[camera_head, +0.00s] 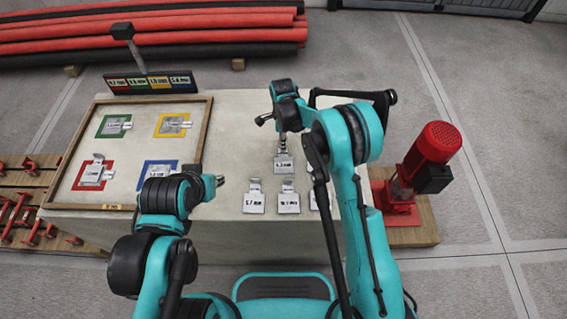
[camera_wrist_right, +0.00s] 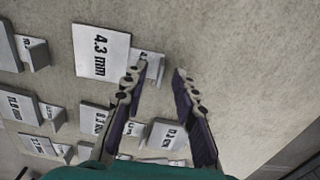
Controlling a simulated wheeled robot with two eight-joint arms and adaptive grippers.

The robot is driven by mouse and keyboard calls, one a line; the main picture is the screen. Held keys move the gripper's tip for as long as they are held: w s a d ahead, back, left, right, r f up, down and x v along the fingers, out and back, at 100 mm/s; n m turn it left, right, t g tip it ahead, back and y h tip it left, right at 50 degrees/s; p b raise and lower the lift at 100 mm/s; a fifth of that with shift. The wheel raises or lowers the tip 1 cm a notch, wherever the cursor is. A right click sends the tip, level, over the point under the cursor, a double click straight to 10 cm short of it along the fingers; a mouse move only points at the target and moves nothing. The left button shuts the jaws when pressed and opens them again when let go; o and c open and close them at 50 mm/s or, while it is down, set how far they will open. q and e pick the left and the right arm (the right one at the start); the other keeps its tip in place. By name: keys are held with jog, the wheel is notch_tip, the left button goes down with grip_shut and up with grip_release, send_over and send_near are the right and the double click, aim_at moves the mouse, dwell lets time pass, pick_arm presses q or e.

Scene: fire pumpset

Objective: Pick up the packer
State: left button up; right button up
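Several silvery-grey packers with white labels lie on the table. The one marked 4.3 mm (camera_head: 284,163) is under my right gripper (camera_head: 282,145). In the right wrist view that packer (camera_wrist_right: 100,50) lies flat, and its grey tab reaches behind one fingertip. The fingers of my right gripper (camera_wrist_right: 160,70) are spread, with the tab's end showing near the gap; I cannot tell whether they touch it. More packers (camera_head: 253,201) (camera_head: 288,201) lie in front, one partly hidden by my right arm. My left gripper (camera_head: 219,181) is by the tray's right side; its fingers are unclear.
A wood-framed tray (camera_head: 204,130) holds packers on green, yellow, red and blue squares. A sign with coloured labels (camera_head: 150,82) stands behind it. A red pump motor (camera_head: 432,150) stands right of the table (camera_head: 235,115). Red pipes (camera_head: 150,35) lie behind.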

jog(key=shift+f, duration=0.7)
jog(key=shift+r, duration=0.1)
grip_shut()
